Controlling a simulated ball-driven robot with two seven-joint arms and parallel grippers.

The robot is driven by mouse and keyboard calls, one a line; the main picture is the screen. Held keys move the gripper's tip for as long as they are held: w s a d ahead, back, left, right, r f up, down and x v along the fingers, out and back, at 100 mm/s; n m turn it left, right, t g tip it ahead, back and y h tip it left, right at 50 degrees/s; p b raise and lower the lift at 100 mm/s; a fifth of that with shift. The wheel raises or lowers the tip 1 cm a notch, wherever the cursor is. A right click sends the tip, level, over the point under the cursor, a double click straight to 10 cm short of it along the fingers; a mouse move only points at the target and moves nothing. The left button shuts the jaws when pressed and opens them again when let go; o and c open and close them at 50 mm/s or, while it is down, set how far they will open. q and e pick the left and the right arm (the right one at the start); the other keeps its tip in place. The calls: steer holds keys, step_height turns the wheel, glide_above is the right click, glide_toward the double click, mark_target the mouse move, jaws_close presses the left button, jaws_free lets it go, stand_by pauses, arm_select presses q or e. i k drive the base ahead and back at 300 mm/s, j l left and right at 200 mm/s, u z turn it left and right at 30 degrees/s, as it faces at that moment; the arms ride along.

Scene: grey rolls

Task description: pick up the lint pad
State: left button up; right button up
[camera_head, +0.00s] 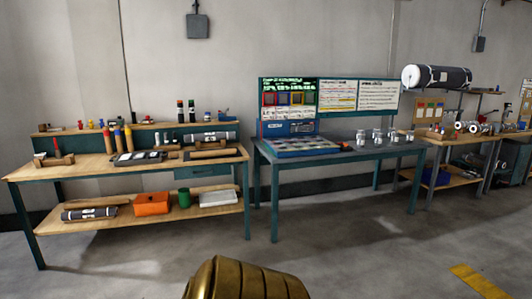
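I cannot tell for certain which thing is the lint pad. A white, flat, block-like item (218,198) lies on the lower shelf of the left workbench, right of a green can (184,199) and an orange box (152,204). A dark tray (121,161) with pale pieces in it sits on the same bench's wooden top. Neither of my grippers is in view.
The left workbench (90,172) has a wooden top with several tools and rolls. A teal table (350,154) to its right carries a display board (340,97) and several metal jars (377,136). Another bench stands far right. Open grey floor (370,245) lies in front.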

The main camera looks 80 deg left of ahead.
mark_target(174, 155)
steer(key=u, duration=3.45)
steer(key=i+l+z, duration=0.1)
steer(key=i+z, duration=0.25)
steer(key=i, duration=0.65)
steer(key=i+l, duration=0.1)
steer(key=i, duration=2.45)
steer(key=k+l, duration=0.05)
